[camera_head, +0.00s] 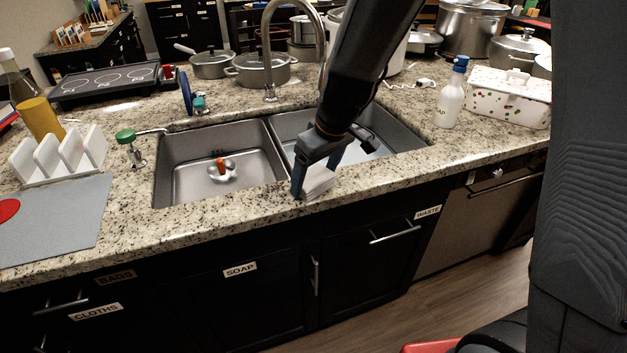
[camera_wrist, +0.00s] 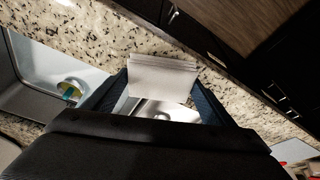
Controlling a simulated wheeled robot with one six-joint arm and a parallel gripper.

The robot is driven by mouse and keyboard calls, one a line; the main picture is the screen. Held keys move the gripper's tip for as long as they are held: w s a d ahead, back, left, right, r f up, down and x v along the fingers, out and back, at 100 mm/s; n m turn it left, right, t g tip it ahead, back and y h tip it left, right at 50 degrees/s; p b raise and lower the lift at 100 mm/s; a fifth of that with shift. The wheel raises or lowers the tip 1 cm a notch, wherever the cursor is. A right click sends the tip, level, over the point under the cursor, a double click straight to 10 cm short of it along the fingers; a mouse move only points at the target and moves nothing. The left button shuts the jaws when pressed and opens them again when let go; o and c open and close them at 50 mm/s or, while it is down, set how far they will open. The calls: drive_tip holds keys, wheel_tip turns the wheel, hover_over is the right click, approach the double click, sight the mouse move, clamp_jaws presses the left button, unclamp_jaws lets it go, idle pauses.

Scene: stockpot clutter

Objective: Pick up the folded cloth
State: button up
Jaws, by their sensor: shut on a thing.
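The folded cloth (camera_head: 318,182) is a small white layered bundle at the front edge of the sink, near the divider between the basins. My gripper (camera_head: 317,180) reaches down over the front counter strip, with its fingers on either side of the cloth. In the wrist view the cloth (camera_wrist: 162,78) sits between the two dark fingers of my gripper (camera_wrist: 165,88), its folded layers showing along the top edge. The gripper is shut on it. I cannot tell whether the cloth is clear of the counter.
The left basin (camera_head: 218,165) holds a small item with an orange part. The faucet (camera_head: 268,50) stands behind. A soap bottle (camera_head: 452,93) and a spotted white box (camera_head: 508,97) are at right. A white rack (camera_head: 60,157) and grey mat (camera_head: 60,222) are at left. Pots crowd the back.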

sight(315, 177)
wheel_tip(315, 177, up, 10)
drive_tip(key=b, duration=0.1)
idle(0.4)
drive_tip(key=o, duration=0.5)
drive_tip(key=c, duration=0.3)
drive_tip(key=shift+s, duration=0.1)
